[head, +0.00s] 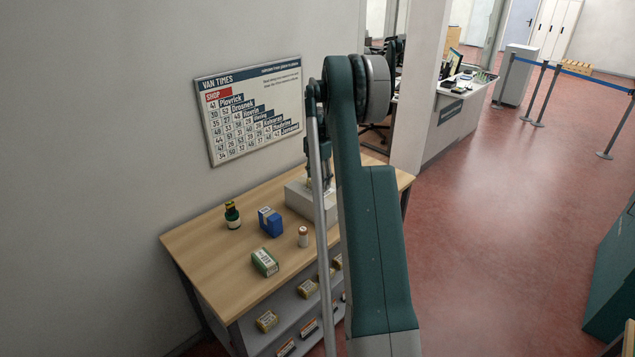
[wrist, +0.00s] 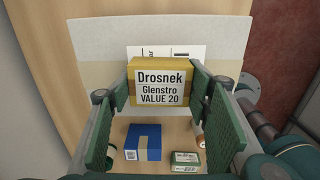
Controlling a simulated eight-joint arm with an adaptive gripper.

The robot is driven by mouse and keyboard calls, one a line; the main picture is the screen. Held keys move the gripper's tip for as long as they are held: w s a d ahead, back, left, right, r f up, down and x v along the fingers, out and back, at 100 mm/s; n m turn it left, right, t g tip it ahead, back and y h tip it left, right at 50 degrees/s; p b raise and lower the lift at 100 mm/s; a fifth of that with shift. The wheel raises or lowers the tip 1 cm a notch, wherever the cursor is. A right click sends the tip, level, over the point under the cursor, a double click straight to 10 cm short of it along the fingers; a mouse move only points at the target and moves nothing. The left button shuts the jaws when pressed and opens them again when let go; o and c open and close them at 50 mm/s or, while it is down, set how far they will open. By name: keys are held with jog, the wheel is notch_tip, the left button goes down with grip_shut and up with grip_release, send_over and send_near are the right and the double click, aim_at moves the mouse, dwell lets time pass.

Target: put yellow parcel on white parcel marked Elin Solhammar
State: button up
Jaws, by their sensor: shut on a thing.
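The yellow parcel (wrist: 160,68), with a label reading "Drosnek, Glenstro, VALUE 20", is between the two fingers of my gripper (wrist: 163,88) in the wrist view. My gripper is shut on it. Behind it is a larger white parcel (wrist: 225,40) with a white label, mostly hidden by the yellow parcel; only the letters "ar" and part of a barcode show. In the head view the white parcel (head: 299,198) stands on the table, with my gripper (head: 319,181) over it, partly hidden by my arm. Whether the yellow parcel touches the white one I cannot tell.
On the wooden table (head: 210,262) stand a blue box (head: 270,222), a green and white box (head: 265,262), a dark green bottle (head: 232,215) and a small white jar (head: 303,237). Small boxes lie on the shelf below. A wall with a sign (head: 250,108) is behind.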

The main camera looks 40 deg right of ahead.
aim_at(317, 180)
jog(key=shift+f, duration=0.15)
jog(key=o, duration=0.9)
jog(key=shift+o, duration=0.2)
notch_tip(317, 180, up, 12)
jog(key=shift+r+b, duration=0.2)
jog(key=shift+b, duration=0.1)
dwell(0.5)
jog(key=shift+a, duration=0.1)
